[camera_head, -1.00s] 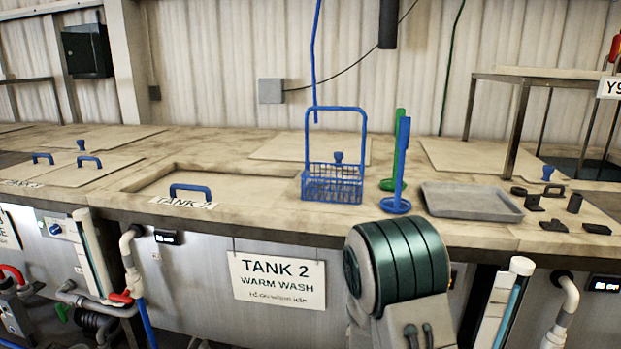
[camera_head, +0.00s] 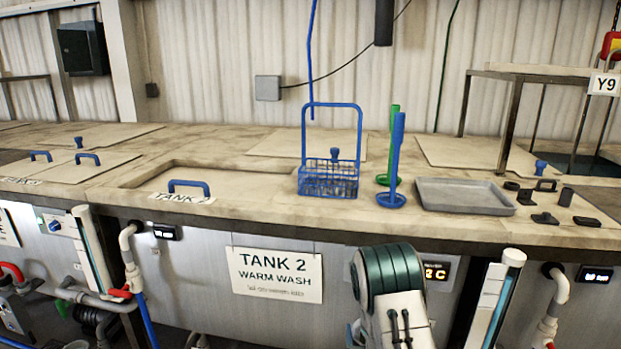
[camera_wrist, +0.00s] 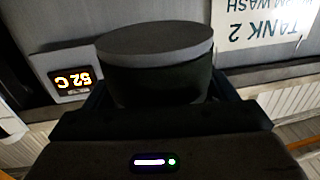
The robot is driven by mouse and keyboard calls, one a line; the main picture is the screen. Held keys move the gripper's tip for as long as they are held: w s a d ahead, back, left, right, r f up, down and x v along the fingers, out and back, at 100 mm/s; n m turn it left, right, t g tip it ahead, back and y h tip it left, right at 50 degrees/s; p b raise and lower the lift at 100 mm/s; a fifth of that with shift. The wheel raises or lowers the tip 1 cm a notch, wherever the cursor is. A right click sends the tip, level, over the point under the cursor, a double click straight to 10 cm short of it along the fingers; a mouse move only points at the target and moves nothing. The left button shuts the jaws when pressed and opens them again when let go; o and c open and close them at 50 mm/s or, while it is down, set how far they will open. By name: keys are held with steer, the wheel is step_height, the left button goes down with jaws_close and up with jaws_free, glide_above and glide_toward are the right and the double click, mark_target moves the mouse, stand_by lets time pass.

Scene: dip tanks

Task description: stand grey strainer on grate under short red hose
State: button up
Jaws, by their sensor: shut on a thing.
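In the wrist view my gripper (camera_wrist: 155,88) is shut on a round thing with a flat grey disc face and a darker side, which I take to be the grey strainer (camera_wrist: 155,40). It is held in front of the tank's front panel, clear of the bench top as far as I can see. In the head view my arm hides the gripper and the strainer. I cannot make out a grate or a short red hose for certain. A red and yellow thing (camera_head: 612,45) hangs at the far right edge, above a metal stand.
The bench (camera_head: 250,215) holds a blue wire basket (camera_head: 328,183), blue (camera_head: 397,165) and green (camera_head: 393,140) upright holders, a grey tray (camera_head: 465,196) and several small dark parts (camera_head: 545,218). A metal stand (camera_head: 515,72) with a Y9 sign (camera_head: 604,85) is at right.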

steer(key=shift+s+f, duration=0.1)
steer(key=shift+f, duration=0.25)
steer(key=shift+s, duration=0.35)
steer(key=s, duration=0.1)
steer(key=s+r, duration=0.2)
steer(key=shift+s, duration=0.4)
